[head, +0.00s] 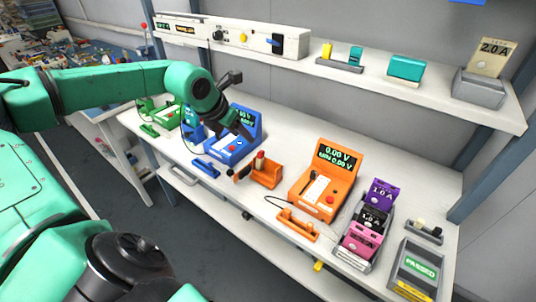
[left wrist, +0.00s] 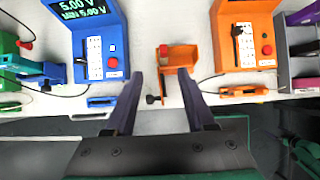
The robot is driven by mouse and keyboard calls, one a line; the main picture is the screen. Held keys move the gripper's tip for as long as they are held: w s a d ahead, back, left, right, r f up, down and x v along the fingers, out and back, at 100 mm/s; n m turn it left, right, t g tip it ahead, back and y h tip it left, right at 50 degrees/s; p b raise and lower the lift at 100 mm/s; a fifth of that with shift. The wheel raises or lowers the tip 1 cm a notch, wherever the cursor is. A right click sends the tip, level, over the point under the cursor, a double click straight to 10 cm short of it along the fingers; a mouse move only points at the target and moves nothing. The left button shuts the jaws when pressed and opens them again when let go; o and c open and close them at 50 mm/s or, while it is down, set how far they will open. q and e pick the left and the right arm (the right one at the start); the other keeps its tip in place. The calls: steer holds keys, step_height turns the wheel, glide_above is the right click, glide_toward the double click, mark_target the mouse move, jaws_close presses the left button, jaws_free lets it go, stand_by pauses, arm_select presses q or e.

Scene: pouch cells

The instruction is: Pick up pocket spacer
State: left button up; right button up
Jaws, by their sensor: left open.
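An orange open-topped holder (head: 268,176) stands on the bench between the blue and orange meters. A small red-topped piece (head: 260,156) stands at its back, and a black knob sits at its front left. I cannot tell for sure which piece is the pocket spacer; the red-topped piece also shows in the left wrist view (left wrist: 163,50). My left gripper (head: 243,105) is open and empty, above the bench near the blue meter. In the left wrist view its fingers (left wrist: 161,76) point toward the orange holder (left wrist: 182,56), apart from it. My right gripper is not in view.
A blue meter (head: 236,146) and an orange meter (head: 318,192) flank the holder. Blue (head: 206,169) and orange (head: 298,226) bars lie in front. Pouch cells (head: 372,218) and a PASSED tray (head: 419,268) are at right. A shelf (head: 345,83) overhangs the back.

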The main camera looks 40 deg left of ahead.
mark_target(259, 153)
arm_select(q)
steer(key=x, duration=0.5)
steer(key=shift+s+d+f+p, duration=0.1)
steer(key=shift+s+f+p, duration=0.2)
steer(key=shift+s+p, duration=0.05)
steer(key=x, duration=0.3)
steer(key=shift+w+d+r, duration=0.15)
steer(key=shift+w, duration=0.05)
steer(key=shift+w+d, duration=0.1)
steer(key=shift+p+x, duration=0.35)
steer(key=shift+x, duration=0.85)
steer(key=shift+w+f, duration=0.3)
steer(key=shift+f, duration=0.2)
steer(key=shift+s, duration=0.1)
jaws_close()
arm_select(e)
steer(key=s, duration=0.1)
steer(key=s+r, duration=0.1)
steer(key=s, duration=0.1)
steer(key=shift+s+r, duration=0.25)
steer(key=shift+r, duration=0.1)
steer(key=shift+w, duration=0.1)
